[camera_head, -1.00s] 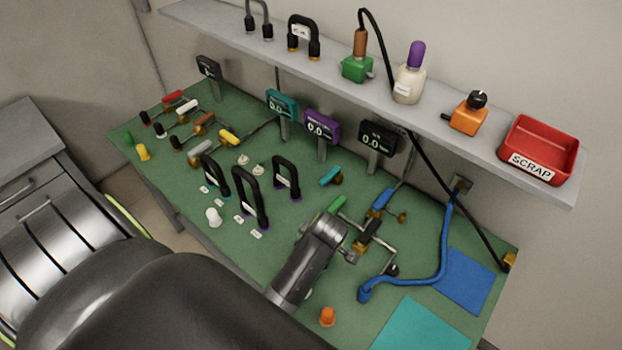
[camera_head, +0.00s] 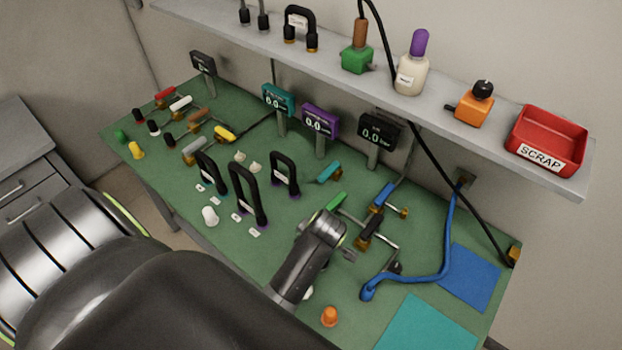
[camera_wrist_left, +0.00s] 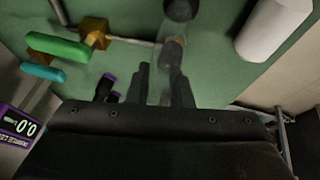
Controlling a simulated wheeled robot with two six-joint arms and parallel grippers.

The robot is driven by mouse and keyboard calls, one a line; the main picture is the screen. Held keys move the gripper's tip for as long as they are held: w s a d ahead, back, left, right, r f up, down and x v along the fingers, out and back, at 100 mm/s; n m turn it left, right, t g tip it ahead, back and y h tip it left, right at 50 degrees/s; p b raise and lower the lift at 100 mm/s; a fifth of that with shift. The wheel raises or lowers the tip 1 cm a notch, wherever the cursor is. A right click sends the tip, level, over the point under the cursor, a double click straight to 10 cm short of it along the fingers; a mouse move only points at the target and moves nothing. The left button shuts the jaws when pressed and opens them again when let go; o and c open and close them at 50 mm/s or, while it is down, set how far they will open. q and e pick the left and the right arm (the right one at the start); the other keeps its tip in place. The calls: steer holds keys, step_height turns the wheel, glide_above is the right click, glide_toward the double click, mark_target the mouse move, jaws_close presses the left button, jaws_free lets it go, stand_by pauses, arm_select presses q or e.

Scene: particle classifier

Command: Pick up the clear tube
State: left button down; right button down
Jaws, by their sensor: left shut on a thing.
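My left gripper (camera_head: 348,256) is over the right half of the green bench, by the dark-handled brass valve. In the left wrist view its two dark fingers (camera_wrist_left: 162,88) are closed around a see-through, greyish thing, which looks like the clear tube (camera_wrist_left: 163,70). The tube is faint against the green bench, and its ends are hard to make out. A brass-coloured fitting and a dark round knob (camera_wrist_left: 180,9) show just beyond it. In the head view I cannot make out the tube; the arm partly hides that spot. My right gripper is not in view.
Valves with a green handle (camera_head: 336,202) and a blue handle (camera_head: 383,194) stand close to the gripper. A blue hose (camera_head: 420,279), an orange cone (camera_head: 329,316) and black hoops (camera_head: 246,194) are nearby. The shelf holds a red SCRAP tray (camera_head: 579,138).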

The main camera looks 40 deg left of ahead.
arm_select(q)
steer(key=shift+r, duration=0.1)
